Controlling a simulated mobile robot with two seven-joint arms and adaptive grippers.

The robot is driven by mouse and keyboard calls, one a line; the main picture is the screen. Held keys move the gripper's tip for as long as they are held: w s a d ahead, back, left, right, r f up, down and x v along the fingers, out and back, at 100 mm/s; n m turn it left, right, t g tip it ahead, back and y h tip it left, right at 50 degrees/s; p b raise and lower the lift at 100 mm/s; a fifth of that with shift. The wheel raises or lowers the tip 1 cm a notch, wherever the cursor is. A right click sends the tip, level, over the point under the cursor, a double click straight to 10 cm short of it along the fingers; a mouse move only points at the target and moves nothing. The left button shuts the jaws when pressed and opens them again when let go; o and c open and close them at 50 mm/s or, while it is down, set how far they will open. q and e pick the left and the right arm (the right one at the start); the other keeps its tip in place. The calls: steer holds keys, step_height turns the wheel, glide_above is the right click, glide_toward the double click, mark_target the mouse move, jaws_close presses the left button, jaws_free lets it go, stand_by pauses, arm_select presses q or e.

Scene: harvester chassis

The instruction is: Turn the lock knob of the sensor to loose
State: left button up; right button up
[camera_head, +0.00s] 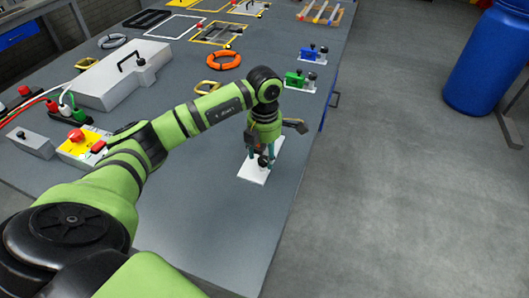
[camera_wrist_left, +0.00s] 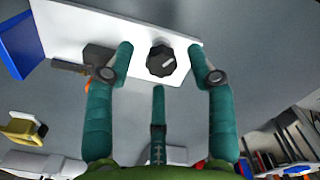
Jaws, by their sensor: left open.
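The sensor's black lock knob (camera_wrist_left: 160,61) sits on a white plate (camera_wrist_left: 100,20) in the left wrist view. The knob has a pale pointer mark on its top. In the head view the white plate (camera_head: 252,177) lies on the grey table near its right edge. My left gripper (camera_head: 262,160) points down over the plate. In the left wrist view its teal fingers (camera_wrist_left: 163,70) are open and spread on either side of the knob, with clear gaps. My right gripper is not in view.
Green (camera_head: 299,80) and blue (camera_head: 313,54) fixtures on white plates stand behind along the table's right edge. An orange ring (camera_head: 223,61) and a large white box (camera_head: 122,74) lie further left. The table in front of the plate is clear.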

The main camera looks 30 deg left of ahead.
arm_select(q)
steer(key=shift+f, duration=0.6)
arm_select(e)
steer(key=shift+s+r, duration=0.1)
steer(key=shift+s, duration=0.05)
arm_select(q)
steer(key=shift+c, duration=0.4)
jaws_close()
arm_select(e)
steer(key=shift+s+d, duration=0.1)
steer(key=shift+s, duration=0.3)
